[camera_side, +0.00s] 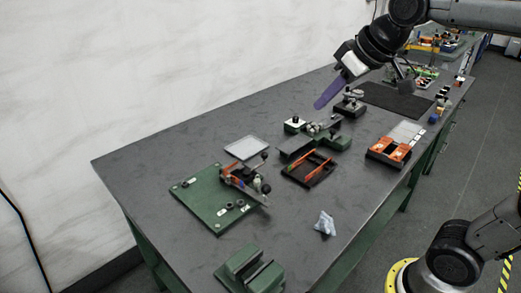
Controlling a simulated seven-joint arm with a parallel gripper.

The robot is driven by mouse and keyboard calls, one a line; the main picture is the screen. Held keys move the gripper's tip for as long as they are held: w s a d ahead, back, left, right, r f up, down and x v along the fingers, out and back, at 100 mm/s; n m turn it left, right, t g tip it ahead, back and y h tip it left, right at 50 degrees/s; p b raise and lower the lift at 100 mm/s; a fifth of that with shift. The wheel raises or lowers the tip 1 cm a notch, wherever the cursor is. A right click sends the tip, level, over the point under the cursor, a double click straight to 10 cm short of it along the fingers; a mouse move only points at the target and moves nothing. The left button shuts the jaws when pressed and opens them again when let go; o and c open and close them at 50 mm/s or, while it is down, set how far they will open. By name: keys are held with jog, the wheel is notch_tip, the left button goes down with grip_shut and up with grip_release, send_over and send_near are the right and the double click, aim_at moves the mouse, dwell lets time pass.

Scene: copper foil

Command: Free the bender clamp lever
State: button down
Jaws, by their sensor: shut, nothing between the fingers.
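My gripper (319,104) is at the upper middle of the side view. Its long purple fingers are shut and empty, pointing down and left above the back part of the table. A green base plate (205,207) with a bending fixture lies at the left front of the table. The fixture has an orange-red and grey arm (238,183) and black knobs, one of them at its upper end (265,155). I cannot tell which of these parts is the clamp lever, or how it is held. My gripper is well apart from the fixture, up and to its right.
A black tray (322,176) with orange-handled tools lies mid-table, beside a green machine (335,143). A clear-topped flat tray (246,147), a crumpled bag (325,223), a green vise-like block (248,270) and an orange-and-black holder (388,150) stand around. The left table end is bare.

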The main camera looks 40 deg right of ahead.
jog(key=w+d+f+g, duration=0.1)
jog(key=w+f, duration=0.1)
jog(key=w, duration=0.7)
jog(key=w+d+f, duration=0.2)
jog(key=w, duration=0.6)
jog(key=w+d+f+g, duration=0.1)
jog(key=w+d+f, duration=0.1)
jog(key=w+f, duration=0.2)
jog(key=w+d+f+m+g, duration=0.1)
jog(key=w+f, duration=0.3)
jog(key=f, duration=0.7)
jog(key=shift+w+d+g, duration=0.25)
jog(key=shift+d+g, duration=0.05)
jog(key=shift+d, duration=0.1)
jog(key=x, duration=0.9)
jog(key=shift+f, duration=0.35)
jog(key=shift+s+a+r, duration=0.1)
jog(key=shift+s+r, duration=0.1)
jog(key=shift+s, duration=0.4)
jog(key=shift+s+r, duration=0.2)
jog(key=shift+s, duration=0.35)
jog(key=shift+s+a+r, duration=0.1)
jog(key=shift+s+r, duration=0.15)
jog(key=shift+s, duration=0.35)
jog(key=shift+s, duration=0.1)
